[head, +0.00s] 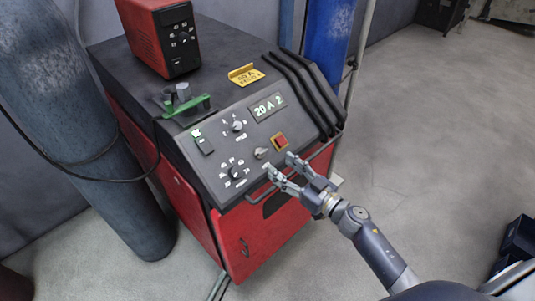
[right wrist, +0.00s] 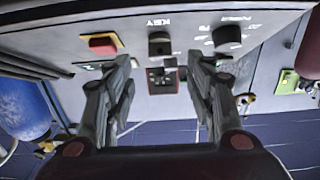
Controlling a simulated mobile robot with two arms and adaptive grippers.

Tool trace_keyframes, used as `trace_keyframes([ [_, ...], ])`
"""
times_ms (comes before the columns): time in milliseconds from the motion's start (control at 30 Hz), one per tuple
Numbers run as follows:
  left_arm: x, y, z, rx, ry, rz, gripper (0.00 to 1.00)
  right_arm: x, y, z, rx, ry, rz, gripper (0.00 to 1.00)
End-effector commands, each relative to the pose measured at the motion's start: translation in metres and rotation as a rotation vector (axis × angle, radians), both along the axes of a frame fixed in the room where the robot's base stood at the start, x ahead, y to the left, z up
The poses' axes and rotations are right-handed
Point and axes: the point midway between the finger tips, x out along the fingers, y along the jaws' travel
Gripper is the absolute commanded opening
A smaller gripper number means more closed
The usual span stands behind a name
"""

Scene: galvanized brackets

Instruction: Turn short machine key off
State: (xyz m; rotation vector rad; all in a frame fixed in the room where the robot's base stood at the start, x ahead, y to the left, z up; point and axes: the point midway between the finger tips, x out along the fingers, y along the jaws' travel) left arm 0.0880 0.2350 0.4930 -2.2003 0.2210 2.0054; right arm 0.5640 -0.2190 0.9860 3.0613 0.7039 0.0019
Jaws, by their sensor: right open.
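The short machine key (head: 262,153) is a small grey knob low on the sloped control panel of the red and dark grey machine (head: 200,150), left of a red button. In the right wrist view the key (right wrist: 159,44) is a dark, stubby block beneath an upside-down "KEY" label. It shows between the two finger lines. My right gripper (head: 280,165) is open and empty, just in front of the panel's lower edge near the key. Its fingers (right wrist: 158,64) are apart, and no contact with the key shows. The key's exact turn angle is hard to tell. My left gripper is out of view.
The red button (head: 280,140) is close right of the key; a black dial (head: 236,172) is to its left. A front rail (head: 262,190) runs below the panel. Open floor is at right.

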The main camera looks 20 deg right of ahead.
Motion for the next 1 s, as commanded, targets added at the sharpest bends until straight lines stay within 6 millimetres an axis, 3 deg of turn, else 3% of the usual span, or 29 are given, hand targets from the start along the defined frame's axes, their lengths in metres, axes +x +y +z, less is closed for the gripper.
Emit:
trace_keyframes([
  [200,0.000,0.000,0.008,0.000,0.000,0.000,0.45,0.036,0.018,0.002,0.004,0.000,-0.001,0.50],
  [400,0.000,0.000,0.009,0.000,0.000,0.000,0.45,0.057,0.027,0.000,0.001,0.000,-0.002,0.50],
  [833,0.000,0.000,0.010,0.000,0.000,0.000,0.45,0.065,0.032,-0.001,0.000,0.001,0.000,0.50],
  [1000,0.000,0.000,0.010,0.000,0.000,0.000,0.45,0.065,0.032,-0.001,0.000,0.001,-0.001,0.14],
])
